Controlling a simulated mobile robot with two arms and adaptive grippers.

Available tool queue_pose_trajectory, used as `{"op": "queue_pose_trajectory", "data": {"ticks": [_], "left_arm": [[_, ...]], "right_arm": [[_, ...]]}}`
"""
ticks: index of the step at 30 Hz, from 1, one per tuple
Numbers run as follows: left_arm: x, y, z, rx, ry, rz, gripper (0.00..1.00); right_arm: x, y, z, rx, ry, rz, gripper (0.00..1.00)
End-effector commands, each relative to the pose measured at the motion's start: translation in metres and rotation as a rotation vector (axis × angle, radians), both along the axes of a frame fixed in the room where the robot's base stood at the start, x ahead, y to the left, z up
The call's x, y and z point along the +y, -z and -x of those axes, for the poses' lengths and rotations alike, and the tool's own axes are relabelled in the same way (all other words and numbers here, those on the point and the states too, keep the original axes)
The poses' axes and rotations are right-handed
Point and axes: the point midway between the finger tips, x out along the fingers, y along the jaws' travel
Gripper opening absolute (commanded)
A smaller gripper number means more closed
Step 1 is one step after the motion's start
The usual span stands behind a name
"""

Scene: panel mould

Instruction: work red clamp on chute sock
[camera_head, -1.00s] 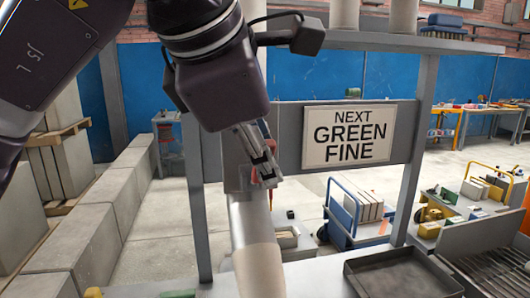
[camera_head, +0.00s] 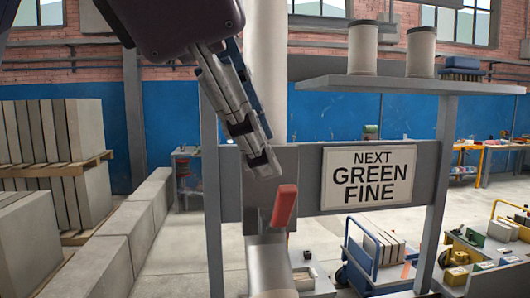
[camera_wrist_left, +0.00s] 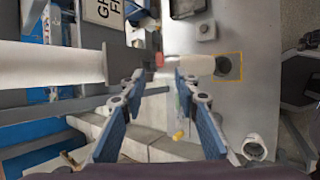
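The red clamp (camera_head: 285,205) is a short lever on the grey box at the chute's lower end. It tilts slightly, with its top to the right. The off-white chute sock (camera_head: 268,266) hangs below it. My left gripper (camera_head: 262,163) comes down from the upper left, with its tips just above and left of the clamp. In the left wrist view the fingers (camera_wrist_left: 160,78) are spread apart with nothing between them. The red clamp (camera_wrist_left: 159,60) and the pale sock (camera_wrist_left: 192,65) show beyond the tips. My right gripper is in neither view.
A sign reading "NEXT GREEN FINE" (camera_head: 367,174) hangs on the panel right of the clamp. A grey shelf (camera_head: 420,86) with two pale cylinders and a blue brush is above it. A blue cart (camera_head: 375,255) stands behind. Concrete blocks (camera_head: 125,220) line the left.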

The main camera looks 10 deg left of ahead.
Motion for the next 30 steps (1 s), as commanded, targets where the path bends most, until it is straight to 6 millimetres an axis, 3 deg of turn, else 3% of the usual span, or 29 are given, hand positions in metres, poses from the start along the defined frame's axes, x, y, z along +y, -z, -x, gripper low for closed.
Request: {"op": "queue_pose_trajectory", "data": {"ticks": [7, 14, 15, 23, 30], "left_arm": [[0.0, -0.001, 0.0, 0.001, 0.0, 0.0, 0.29], [-0.001, 0.006, -0.004, 0.019, 0.117, -0.017, 0.05], [-0.002, 0.008, -0.006, 0.024, 0.18, -0.026, 0.0], [0.001, 0.021, -0.025, -0.049, 0.745, -0.05, 0.0], [0.021, 0.028, -0.05, -0.309, 1.19, -0.024, 0.0]], "right_arm": [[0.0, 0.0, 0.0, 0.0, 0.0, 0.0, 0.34], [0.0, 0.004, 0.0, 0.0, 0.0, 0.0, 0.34], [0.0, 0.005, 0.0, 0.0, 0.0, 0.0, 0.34], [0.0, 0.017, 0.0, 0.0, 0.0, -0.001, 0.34], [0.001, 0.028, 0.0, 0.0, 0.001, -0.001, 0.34]]}}
